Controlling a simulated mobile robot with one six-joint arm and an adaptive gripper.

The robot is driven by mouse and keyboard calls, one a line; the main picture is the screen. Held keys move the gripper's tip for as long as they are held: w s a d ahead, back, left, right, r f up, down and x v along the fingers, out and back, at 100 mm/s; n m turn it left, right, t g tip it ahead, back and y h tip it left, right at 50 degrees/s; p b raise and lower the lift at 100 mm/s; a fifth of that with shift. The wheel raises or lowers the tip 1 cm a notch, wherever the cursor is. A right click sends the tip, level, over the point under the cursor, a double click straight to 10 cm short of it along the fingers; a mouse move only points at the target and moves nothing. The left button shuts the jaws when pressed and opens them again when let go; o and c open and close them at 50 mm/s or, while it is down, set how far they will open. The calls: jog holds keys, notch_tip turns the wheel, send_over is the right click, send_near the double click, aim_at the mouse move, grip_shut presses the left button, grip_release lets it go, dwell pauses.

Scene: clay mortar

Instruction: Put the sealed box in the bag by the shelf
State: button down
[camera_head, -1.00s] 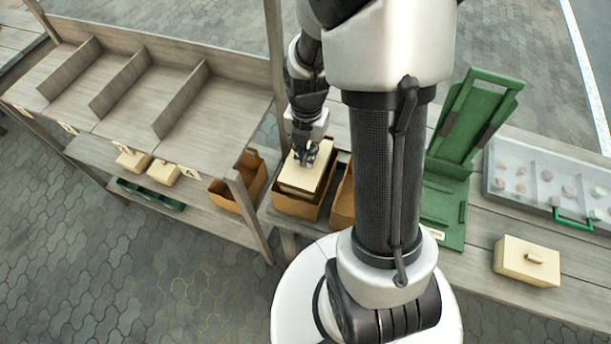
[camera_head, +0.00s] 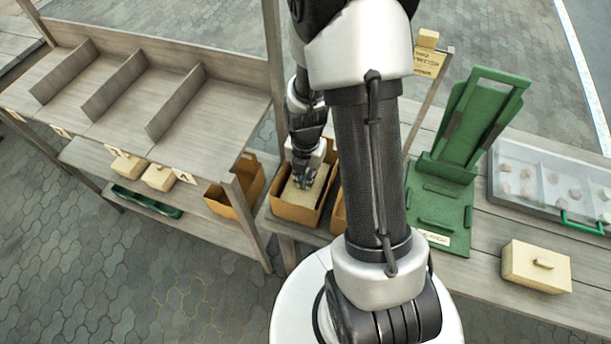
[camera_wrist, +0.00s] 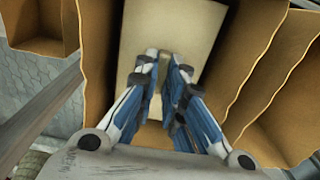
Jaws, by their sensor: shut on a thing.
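The cream box (camera_head: 299,199) is inside a brown open-topped bag (camera_head: 293,214) that stands on the bench beside the shelf (camera_head: 230,105). My gripper (camera_head: 303,183) reaches down into this bag from above and is shut on the box at its top. The wrist view also shows the box (camera_wrist: 182,25) beyond my fingers (camera_wrist: 166,62), with the bag's wall (camera_wrist: 97,60) around it. I cannot tell whether the box touches the bag's floor.
A second bag (camera_head: 338,217) stands close to the right, partly behind my arm. Another (camera_head: 222,200) stands on the lower shelf, left. A green press (camera_head: 440,205), a lidded tray (camera_head: 545,185) and another cream box (camera_head: 537,266) are on the bench at right. Smaller boxes (camera_head: 127,166) sit below the shelf.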

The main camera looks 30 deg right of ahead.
jog(key=shift+f, duration=0.25)
jog(key=c, duration=1.7)
grip_release()
jog(key=shift+r, duration=0.1)
jog(key=s+a+r+m+t+p, duration=0.1)
jog(key=s+a+r+m+p, duration=0.15)
jog(key=r+m, duration=0.7)
jog(key=s+a+r+m+t+p, duration=0.1)
jog(key=s+a+r+m+p, duration=0.2)
jog(key=r, duration=1.4)
jog(key=shift+s+a+r+m+t+b, duration=0.2)
jog(key=shift+s+a+r+m+t, duration=0.25)
jog(key=shift+s+a+r+m, duration=1.2)
jog(key=shift+s+a+r+m+t+b, duration=0.15)
jog(key=shift+s+r+m+t, duration=0.6)
jog(key=shift+m, duration=1.95)
jog(key=shift+s+a+r+m+t+b, duration=0.1)
jog(key=shift+s+a+r+m+b, duration=0.15)
jog(key=shift+s+a+r+m, duration=1.15)
jog(key=shift+s+d+f+m, duration=0.2)
jog(key=shift+d+f+m, duration=0.35)
jog(key=shift+m, duration=0.25)
